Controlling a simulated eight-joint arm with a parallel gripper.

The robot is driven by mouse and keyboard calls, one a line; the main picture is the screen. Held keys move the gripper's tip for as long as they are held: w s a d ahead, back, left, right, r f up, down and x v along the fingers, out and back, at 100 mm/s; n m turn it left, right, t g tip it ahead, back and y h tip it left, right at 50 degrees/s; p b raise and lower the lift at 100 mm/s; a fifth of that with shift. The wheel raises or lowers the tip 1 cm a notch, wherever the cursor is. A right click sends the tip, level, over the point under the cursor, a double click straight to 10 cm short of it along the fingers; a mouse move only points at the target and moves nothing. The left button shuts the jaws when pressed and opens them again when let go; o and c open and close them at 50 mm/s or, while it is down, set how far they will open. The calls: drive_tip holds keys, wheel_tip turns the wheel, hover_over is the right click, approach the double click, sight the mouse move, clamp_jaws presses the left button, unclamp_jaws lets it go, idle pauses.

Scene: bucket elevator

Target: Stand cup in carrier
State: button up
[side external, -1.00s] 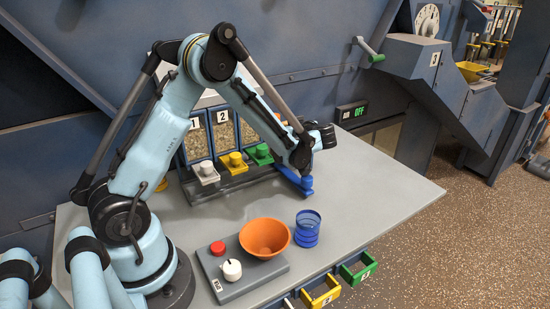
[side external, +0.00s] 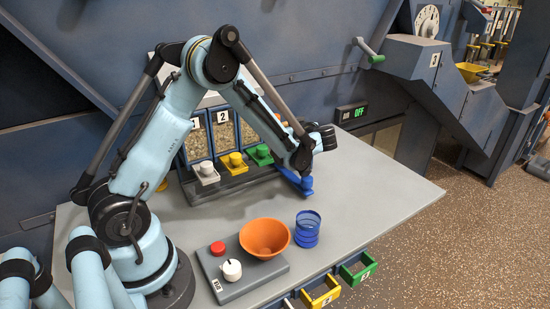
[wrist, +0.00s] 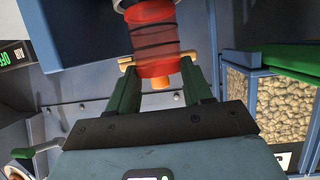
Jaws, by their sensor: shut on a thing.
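In the wrist view, which is upside down, a see-through red cup (wrist: 153,42) with dark bands sits between the two green fingers of my gripper (wrist: 157,66). The gripper is shut on it. A small orange piece (wrist: 160,83) shows just past the cup. A dark round part touches or overlaps the cup at the top edge; I cannot tell which. In the side view my wrist hides the fingers and the red cup, near a blue ledge (side external: 294,178) beside the bins. A see-through blue cup (side external: 307,229) stands on the bench. I cannot identify the carrier for certain.
An orange bowl (side external: 265,238) sits on a grey base with a red button (side external: 217,248) and white knob (side external: 232,269). Bins with grey, yellow and green ledges (side external: 259,155) stand left of my wrist. The bench's right side (side external: 380,185) is clear.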

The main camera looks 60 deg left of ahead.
drive_tip(key=shift+s+f, duration=0.15)
drive_tip(key=shift+f, duration=1.4)
drive_tip(key=o, duration=1.1)
drive_tip(key=shift+v, duration=1.6)
wheel_tip(320, 180, up, 11)
